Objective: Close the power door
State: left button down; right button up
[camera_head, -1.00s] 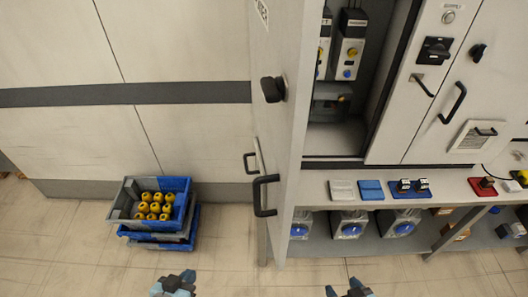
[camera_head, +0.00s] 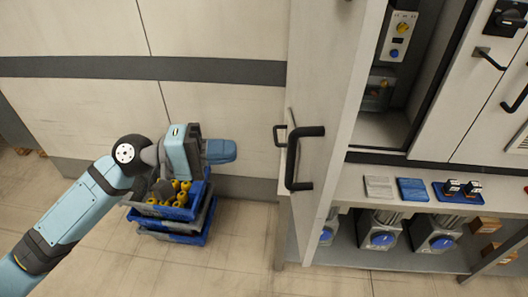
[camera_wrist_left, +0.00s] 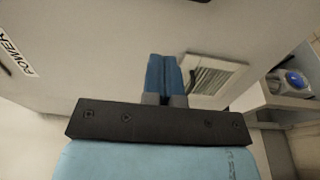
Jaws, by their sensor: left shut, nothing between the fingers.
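The power door (camera_head: 322,75) stands open in the head view, swung out from the cabinet, with a black bar handle (camera_head: 297,160) on its face. In the left wrist view the pale door face (camera_wrist_left: 90,50) fills much of the picture, with a POWER label (camera_wrist_left: 15,57) at the left and a louvred panel (camera_wrist_left: 212,78) beyond the fingertips. My left gripper (camera_head: 221,151) is shut and empty, left of the door handle and apart from it. Its closed fingers also show in the left wrist view (camera_wrist_left: 163,76). My right gripper is out of view.
Stacked blue and grey crates (camera_head: 200,228) with yellow items stand on the floor behind my left gripper, partly hidden. The open cabinet bay (camera_head: 385,130) and a shelf (camera_head: 345,190) with blue and grey blocks are right of the door. The floor in front is clear.

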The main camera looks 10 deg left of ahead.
aim_at(312, 147)
pick_arm(q)
jog(key=d+p, duration=0.1)
jog(key=d, duration=0.3)
jog(key=w+d, duration=0.1)
jog(key=d, duration=0.3)
jog(key=w+d+p, duration=0.1)
jog(key=d, duration=0.3)
jog(key=shift+w+d+p, duration=0.25)
jog(key=shift+d+p, duration=0.1)
jog(key=shift+d, duration=0.15)
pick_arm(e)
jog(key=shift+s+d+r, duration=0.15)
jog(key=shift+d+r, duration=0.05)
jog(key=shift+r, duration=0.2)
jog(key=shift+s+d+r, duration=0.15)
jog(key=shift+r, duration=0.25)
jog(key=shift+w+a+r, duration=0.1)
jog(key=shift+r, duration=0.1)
